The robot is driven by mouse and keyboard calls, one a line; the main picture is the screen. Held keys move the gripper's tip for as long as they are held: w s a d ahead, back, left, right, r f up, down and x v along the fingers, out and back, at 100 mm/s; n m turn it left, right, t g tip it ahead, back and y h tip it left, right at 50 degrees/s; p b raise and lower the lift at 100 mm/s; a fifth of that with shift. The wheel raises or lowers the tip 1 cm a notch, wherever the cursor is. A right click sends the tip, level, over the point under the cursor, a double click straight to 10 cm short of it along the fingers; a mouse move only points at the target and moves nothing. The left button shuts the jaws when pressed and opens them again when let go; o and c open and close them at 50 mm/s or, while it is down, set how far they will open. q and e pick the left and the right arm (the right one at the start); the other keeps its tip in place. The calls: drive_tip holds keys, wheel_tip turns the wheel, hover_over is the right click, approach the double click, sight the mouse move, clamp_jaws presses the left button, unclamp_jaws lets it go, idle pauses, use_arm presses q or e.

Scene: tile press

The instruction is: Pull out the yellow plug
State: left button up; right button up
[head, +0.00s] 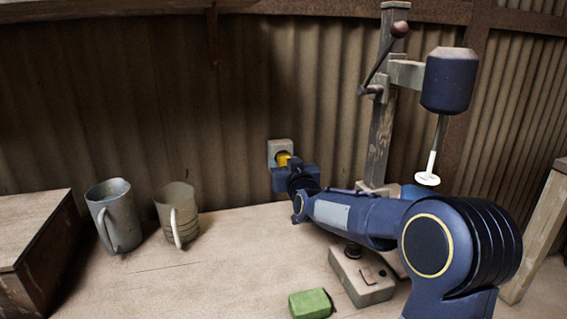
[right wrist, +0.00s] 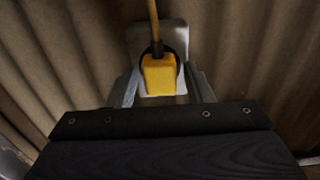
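The yellow plug (head: 283,158) sits at a pale wall socket (head: 273,149) on the corrugated wall. In the right wrist view the plug (right wrist: 160,76) shows as a yellow block with a dark collar and a yellow cord running up, in front of the pale socket plate (right wrist: 146,34). My right gripper (right wrist: 163,80) is at the plug, with one finger on each side of it. Narrow gaps show between the fingers and the plug, so the gripper looks open around it. In the head view my right gripper (head: 286,167) partly hides the plug. My left gripper is not in view.
A press with a dark blue head (head: 449,80) stands on a post (head: 380,140) to the right. A grey control box (head: 360,277) and a green block (head: 310,304) lie in front. Two mugs (head: 115,215) (head: 178,212) stand left. The bench between is clear.

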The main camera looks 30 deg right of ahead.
clamp_jaws()
drive_tip(key=shift+s, duration=0.1)
drive_tip(key=v, duration=0.5)
drive_tip(key=shift+s+a+p, duration=0.1)
drive_tip(key=shift+s+p, duration=0.25)
drive_tip(key=shift+s, duration=0.05)
idle(0.8)
idle(0.5)
